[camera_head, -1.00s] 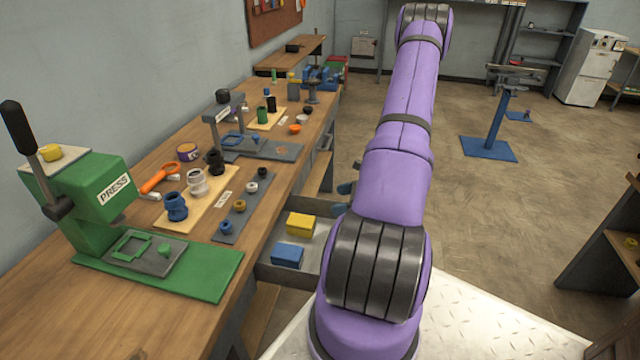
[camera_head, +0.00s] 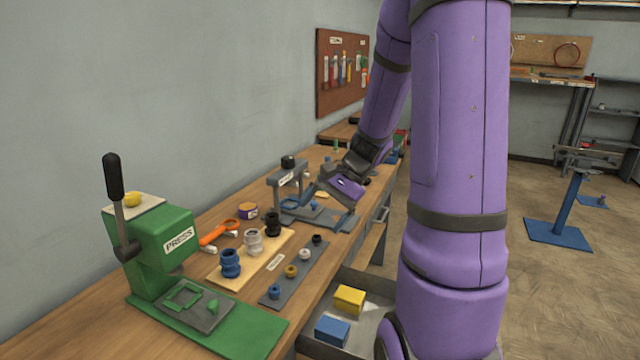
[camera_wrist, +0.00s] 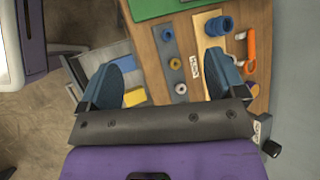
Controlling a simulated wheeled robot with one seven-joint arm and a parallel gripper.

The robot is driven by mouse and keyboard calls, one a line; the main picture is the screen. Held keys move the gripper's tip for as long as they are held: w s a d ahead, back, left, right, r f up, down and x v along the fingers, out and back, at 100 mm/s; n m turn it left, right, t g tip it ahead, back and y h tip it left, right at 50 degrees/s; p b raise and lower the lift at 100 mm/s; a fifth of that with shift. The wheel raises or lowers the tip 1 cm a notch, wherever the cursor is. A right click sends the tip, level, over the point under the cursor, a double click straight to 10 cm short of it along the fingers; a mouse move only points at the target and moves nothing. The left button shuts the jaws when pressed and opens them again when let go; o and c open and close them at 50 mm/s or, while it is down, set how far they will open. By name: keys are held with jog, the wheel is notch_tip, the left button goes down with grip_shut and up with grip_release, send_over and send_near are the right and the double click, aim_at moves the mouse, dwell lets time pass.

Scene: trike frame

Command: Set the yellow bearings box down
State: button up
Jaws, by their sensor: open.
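The yellow bearings box (camera_head: 349,299) lies in the open drawer (camera_head: 375,319) under the bench, just behind a blue box (camera_head: 332,331). In the wrist view the yellow box (camera_wrist: 134,97) shows beside the inner side of the left finger, further off. My gripper (camera_wrist: 163,80) is open, with nothing between its two blue fingers. In the head view my arm's end is over the bench, near the grey fixture, and its fingers are hard to make out there.
The bench carries a green press (camera_head: 165,245), a grey fixture (camera_head: 288,180), a wooden board (camera_head: 265,262) with blue, white and black parts, and a grey strip (camera_head: 292,272) with several rings. An orange tool (camera_head: 218,232) lies behind. Open floor (camera_head: 545,290) is at the right.

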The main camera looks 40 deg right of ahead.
jog(key=s+a+r+n+t+h, duration=0.2)
jog(key=s+a+r+n+h, duration=0.5)
jog(key=s+a+r+n, duration=0.6)
jog(key=shift+s+a+r+n+t+h, duration=0.35)
jog(key=shift+s+a+r, duration=0.3)
jog(key=shift+r, duration=0.85)
